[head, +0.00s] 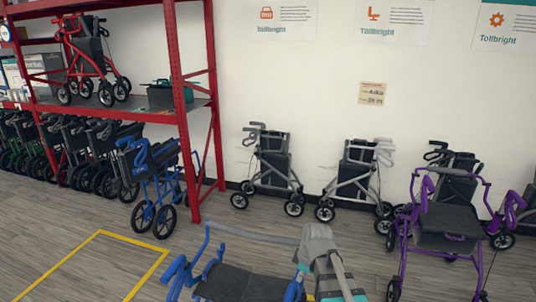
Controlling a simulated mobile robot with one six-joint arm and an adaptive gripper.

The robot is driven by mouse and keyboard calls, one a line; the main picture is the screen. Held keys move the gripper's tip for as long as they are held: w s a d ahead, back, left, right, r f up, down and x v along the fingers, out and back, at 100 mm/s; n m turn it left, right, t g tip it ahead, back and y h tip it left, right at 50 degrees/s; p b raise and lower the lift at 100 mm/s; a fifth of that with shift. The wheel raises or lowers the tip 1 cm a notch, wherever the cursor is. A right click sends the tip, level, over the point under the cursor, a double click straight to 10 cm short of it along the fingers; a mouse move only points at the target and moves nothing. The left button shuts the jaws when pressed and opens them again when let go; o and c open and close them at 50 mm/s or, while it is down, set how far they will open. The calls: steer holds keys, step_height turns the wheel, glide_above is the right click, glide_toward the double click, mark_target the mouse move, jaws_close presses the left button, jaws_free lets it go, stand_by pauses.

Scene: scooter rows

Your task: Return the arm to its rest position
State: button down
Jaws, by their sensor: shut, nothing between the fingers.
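A grey part of my arm (322,250) rises from the bottom edge, right of the middle. It overlaps the right side of a blue rollator (240,283) in front of me, so I cannot tell whether they touch. My gripper and its fingers do not show in the head view.
A purple rollator (445,240) stands at the right. Two grey rollators (270,170) (357,175) stand along the wall. A red rack (185,90) holds a red rollator (90,60); another blue rollator (152,180) stands by its post. Yellow floor lines (130,240) mark clear floor.

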steer(key=s+d+m+g+h, duration=0.1)
steer(key=s+d+m, duration=0.4)
steer(key=m, duration=0.8)
steer(key=shift+s+d+f+m+h, duration=0.15)
steer(key=shift+s+d+m+h, duration=0.25)
steer(key=shift+s, duration=1)
steer(key=shift+a, duration=0.2)
stand_by(0.7)
